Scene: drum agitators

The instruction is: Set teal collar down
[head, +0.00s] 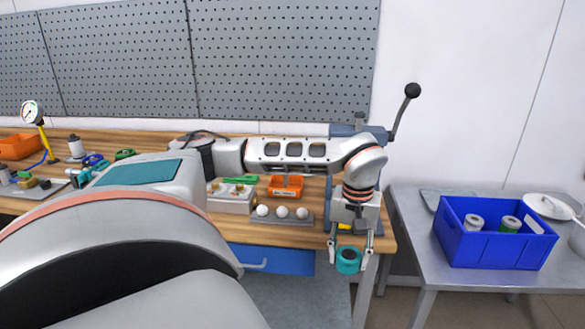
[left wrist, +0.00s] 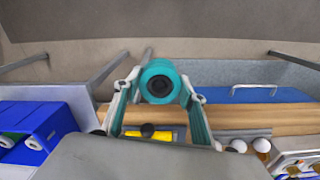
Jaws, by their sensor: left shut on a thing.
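The teal collar (head: 348,262) is a short teal ring with a dark centre. My left gripper (head: 349,256) is shut on it and holds it in the air just in front of the bench's right front corner. In the left wrist view the collar (left wrist: 160,82) sits between the two fingertips (left wrist: 158,88), its dark bore facing the camera. A yellow thing with a black end (left wrist: 150,132) lies on the bench beyond the gripper. My right gripper is not in view.
A wooden bench (head: 315,234) carries white balls on a rack (head: 282,217), an orange bin (head: 286,187) and a lever press (head: 405,105). A metal side table (head: 445,277) at right holds a blue crate (head: 490,252) with two cylinders and a white lidded pot (head: 550,207).

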